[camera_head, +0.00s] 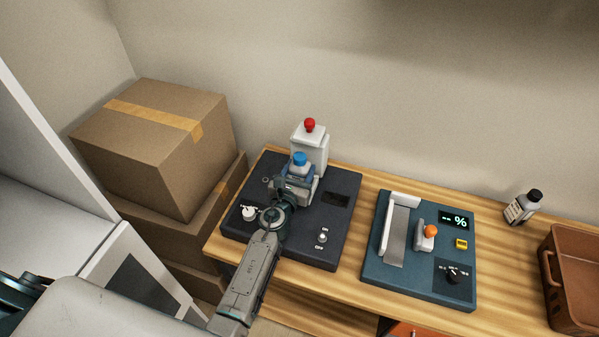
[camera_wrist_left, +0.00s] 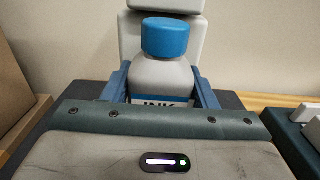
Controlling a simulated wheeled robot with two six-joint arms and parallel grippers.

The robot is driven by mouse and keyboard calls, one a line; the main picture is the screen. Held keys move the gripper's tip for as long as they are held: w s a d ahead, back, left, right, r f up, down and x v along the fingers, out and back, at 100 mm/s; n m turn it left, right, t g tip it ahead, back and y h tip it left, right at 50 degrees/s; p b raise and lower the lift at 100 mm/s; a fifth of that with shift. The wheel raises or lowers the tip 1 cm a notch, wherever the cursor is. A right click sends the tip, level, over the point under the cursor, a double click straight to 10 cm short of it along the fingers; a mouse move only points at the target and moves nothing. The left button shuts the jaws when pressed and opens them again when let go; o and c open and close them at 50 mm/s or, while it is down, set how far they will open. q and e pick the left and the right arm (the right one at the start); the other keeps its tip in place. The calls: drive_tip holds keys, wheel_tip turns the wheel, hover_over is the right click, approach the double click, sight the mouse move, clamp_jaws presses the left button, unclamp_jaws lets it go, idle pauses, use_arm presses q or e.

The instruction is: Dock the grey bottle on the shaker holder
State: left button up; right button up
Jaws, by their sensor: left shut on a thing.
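The grey bottle (camera_head: 299,170) has a blue cap and a label reading "INK". It is upright between the fingers of my left gripper (camera_head: 297,184), which is shut on it. In the left wrist view the bottle (camera_wrist_left: 163,78) shows between two blue-grey fingers, its lower part hidden behind my gripper body. The bottle is over the dark shaker unit (camera_head: 339,221), directly in front of its white upright block (camera_head: 318,146) with a red knob on top. The holder seat is hidden, and I cannot tell whether the bottle touches it. My right gripper is not in view.
A blue-grey device (camera_head: 420,283) with a percent display stands right of the shaker. Cardboard boxes (camera_head: 160,145) are stacked left. Bare wooden table (camera_head: 352,248) shows between the devices.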

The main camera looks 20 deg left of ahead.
use_arm(q)
drive_tip(key=shift+f, duration=0.15)
drive_tip(key=o, duration=1.3)
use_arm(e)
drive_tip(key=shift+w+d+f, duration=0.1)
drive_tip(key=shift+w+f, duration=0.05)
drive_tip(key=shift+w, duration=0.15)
use_arm(q)
drive_tip(key=shift+s, duration=0.4)
drive_tip(key=s, duration=1.1)
drive_tip(key=shift+s+a, duration=0.15)
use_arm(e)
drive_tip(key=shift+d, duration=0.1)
